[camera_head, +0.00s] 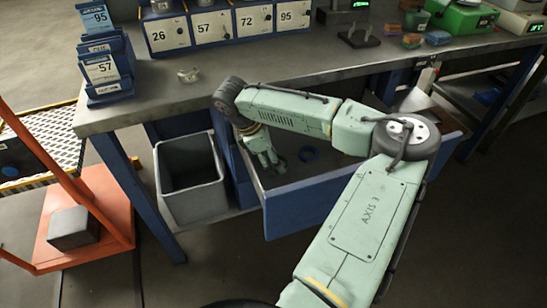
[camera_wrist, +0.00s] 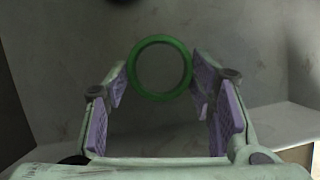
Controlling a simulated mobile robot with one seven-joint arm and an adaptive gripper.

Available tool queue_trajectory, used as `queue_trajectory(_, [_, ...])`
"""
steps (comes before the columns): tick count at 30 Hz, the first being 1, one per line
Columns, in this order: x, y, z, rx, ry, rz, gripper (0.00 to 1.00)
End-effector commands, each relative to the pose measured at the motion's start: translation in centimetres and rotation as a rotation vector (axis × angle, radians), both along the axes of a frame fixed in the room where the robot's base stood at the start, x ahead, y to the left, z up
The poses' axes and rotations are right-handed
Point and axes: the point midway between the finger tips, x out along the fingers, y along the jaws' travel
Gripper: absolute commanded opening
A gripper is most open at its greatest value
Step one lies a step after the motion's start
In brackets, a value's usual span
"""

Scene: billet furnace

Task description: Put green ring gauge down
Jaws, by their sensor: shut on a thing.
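In the wrist view the green ring gauge (camera_wrist: 160,41) sits between the tips of the purple finger pads of my gripper (camera_wrist: 160,80). The pads close on its left and right sides, and its open middle faces the camera. In the head view my gripper (camera_head: 268,163) points down into the open blue drawer (camera_head: 322,198) under the bench. The ring gauge is hard to make out there among the fingers. I cannot tell whether it touches the drawer floor.
The grey bench top (camera_head: 300,72) extends above the drawer and carries numbered boxes (camera_head: 205,28) and blue card holders (camera_head: 103,72). A grey bin (camera_head: 190,185) stands left of the drawer. An orange trolley (camera_head: 85,215) is farther left.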

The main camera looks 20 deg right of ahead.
Motion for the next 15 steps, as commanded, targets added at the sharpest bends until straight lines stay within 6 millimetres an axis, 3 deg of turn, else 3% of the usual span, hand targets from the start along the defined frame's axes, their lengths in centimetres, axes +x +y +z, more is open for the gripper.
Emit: queue_trajectory(15, [0.0,0.0,-1.1,0.0,0.0,-0.001,0.14])
